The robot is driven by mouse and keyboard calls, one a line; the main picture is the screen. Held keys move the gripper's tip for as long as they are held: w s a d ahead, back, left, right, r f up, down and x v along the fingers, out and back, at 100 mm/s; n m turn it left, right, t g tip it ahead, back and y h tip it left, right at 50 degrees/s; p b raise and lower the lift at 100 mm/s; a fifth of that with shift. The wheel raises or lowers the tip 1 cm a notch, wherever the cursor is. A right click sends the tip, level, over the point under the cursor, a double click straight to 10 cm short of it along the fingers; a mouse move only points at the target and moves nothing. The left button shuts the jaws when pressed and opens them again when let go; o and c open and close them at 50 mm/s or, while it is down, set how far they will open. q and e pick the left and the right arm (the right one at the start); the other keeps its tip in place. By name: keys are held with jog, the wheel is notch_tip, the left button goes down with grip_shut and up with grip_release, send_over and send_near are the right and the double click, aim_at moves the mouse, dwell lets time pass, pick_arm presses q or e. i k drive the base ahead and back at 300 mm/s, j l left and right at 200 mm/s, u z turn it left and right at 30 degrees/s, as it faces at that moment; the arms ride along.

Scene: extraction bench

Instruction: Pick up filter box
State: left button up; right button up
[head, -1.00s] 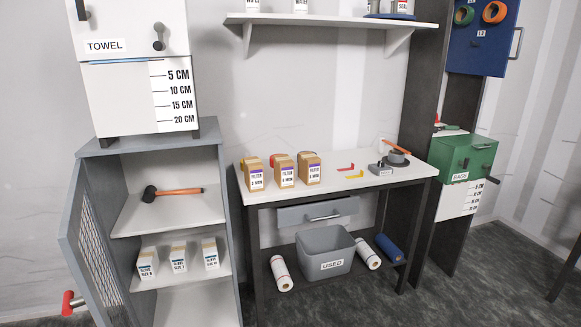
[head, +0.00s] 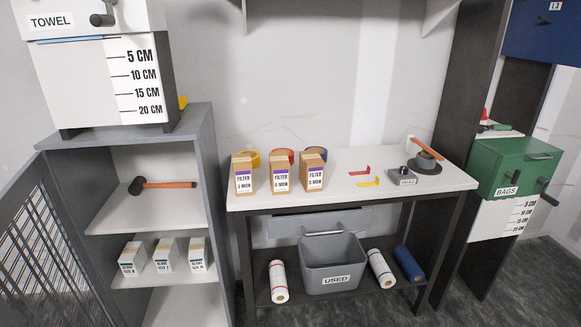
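Three brown filter boxes with white and purple labels stand upright in a row on the left part of the white bench top. The left filter box (head: 243,176) appears to read "3 MON". The middle filter box (head: 280,174) and the right filter box (head: 312,172) carry similar labels, whose numbers are too small to read surely. Neither of my grippers shows in the head view.
Tape rolls (head: 287,155) stand behind the boxes. Red and yellow brackets (head: 366,182), a grey block (head: 402,178) and an orange-handled tool (head: 425,155) lie to the right on the bench (head: 345,197). A grey cabinet (head: 208,200) with an open mesh door (head: 45,250) stands left.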

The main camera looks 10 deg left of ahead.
aim_at(278, 165)
jog(key=i+l+u, duration=0.1)
jog(key=i+l, duration=0.65)
jog(key=l, duration=0.1)
